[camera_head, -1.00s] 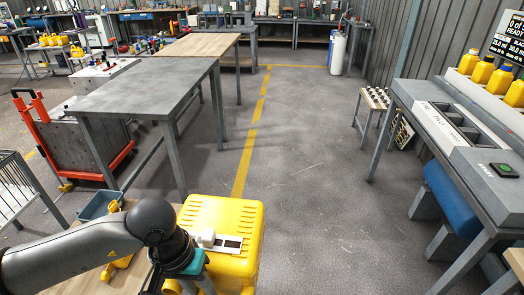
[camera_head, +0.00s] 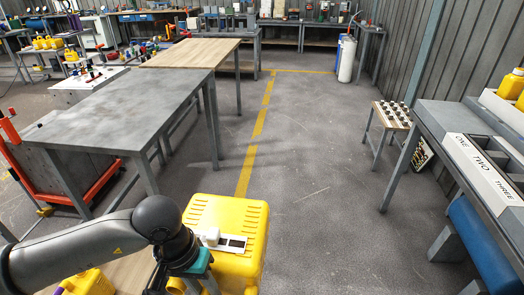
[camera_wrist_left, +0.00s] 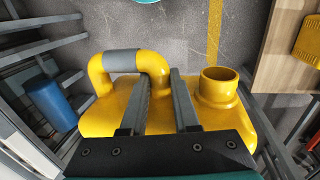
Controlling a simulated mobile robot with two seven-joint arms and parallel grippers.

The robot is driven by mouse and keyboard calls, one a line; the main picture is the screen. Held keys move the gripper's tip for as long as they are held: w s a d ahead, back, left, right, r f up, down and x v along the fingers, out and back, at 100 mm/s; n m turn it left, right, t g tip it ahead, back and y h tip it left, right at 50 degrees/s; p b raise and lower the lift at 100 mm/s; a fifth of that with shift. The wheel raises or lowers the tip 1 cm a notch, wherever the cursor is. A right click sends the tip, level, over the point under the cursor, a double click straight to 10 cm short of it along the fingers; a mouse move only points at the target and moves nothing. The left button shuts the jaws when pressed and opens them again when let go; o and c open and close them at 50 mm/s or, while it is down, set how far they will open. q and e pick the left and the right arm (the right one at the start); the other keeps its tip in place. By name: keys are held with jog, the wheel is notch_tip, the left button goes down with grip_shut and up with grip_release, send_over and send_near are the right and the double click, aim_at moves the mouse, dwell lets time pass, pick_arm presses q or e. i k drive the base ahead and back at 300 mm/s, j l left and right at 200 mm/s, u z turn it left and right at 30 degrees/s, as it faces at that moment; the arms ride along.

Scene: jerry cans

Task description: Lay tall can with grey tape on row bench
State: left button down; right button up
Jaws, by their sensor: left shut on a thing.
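The tall yellow can with grey tape (camera_wrist_left: 225,115) shows in the left wrist view, its handle wrapped in grey tape on the left and its round open neck on the right. My left gripper (camera_wrist_left: 160,80) is shut on its handle, the fingers either side of the handle's right leg. In the head view my left gripper (camera_head: 192,280) is at the bottom edge; the held can is mostly hidden by my arm. A grey bench (camera_head: 440,115) at the right bears slots marked ONE, TWO, THREE; I cannot tell if it is the row bench. My right gripper is not in view.
A grey table (camera_head: 130,110) and a wood-topped table (camera_head: 190,53) stand ahead left. A wooden surface (camera_head: 125,278) with another yellow can (camera_head: 90,283) is at lower left. A stool (camera_head: 392,115) stands beside the right bench. The floor between, along the yellow line, is clear.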

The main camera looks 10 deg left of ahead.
aim_at(132, 106)
jog(key=i, duration=1)
jog(key=i+l+u, duration=0.1)
jog(key=i+u, duration=0.2)
jog(key=i, duration=0.2)
jog(key=i+l+u, duration=0.25)
jog(key=i, duration=0.25)
jog(key=i+l+u, duration=0.15)
jog(key=i+u, duration=0.2)
jog(key=i+l+u, duration=0.55)
jog(key=u, duration=0.15)
jog(key=i+l+u, duration=0.25)
jog(key=l, duration=0.25)
jog(key=i+l+u, duration=0.15)
jog(key=l, duration=0.15)
